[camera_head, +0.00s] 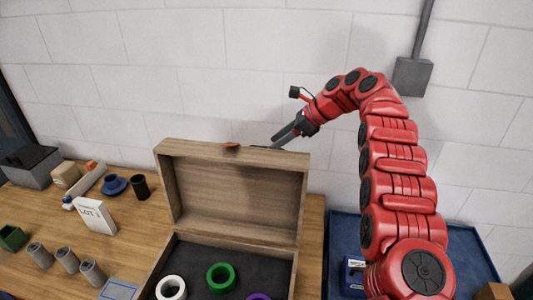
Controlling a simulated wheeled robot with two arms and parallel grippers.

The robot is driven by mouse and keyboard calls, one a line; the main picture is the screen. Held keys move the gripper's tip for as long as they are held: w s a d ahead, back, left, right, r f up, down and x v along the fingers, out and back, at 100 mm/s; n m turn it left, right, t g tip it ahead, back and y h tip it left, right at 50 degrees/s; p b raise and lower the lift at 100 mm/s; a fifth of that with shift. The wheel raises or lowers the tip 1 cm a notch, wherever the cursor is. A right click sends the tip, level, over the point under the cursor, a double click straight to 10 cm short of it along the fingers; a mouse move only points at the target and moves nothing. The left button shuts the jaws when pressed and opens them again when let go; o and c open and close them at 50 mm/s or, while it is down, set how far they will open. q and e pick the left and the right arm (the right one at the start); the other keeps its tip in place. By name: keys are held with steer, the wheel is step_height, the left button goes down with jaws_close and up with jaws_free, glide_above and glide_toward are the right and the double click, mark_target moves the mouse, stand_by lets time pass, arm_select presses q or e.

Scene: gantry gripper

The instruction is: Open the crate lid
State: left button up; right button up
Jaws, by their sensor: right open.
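A wooden crate stands on the table with its lid (232,195) swung up, leaning back slightly past upright. A small orange-brown piece (231,146) shows on the lid's top edge. The dark inside (205,265) of the crate is exposed. It holds a white ring (171,288), a green ring (220,277) and a purple ring (259,297) cut off by the frame. My right gripper (279,139) is at the lid's top edge, right of its middle; its fingers point down-left and the tips are partly hidden behind the edge. It is open with nothing seen between its fingers. My left gripper is out of view.
Left of the crate are a white card (96,215), several grey cylinders (66,260), a black cup (140,187) and a blue piece (114,185). A blue tray (342,232) is at right. A white block wall (230,75) stands close behind.

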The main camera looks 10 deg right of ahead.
steer(key=p+v, duration=0.5)
steer(key=v, duration=0.6)
steer(key=shift+s+d+r, duration=0.15)
steer(key=shift+d+r, duration=0.1)
steer(key=shift+f, duration=0.1)
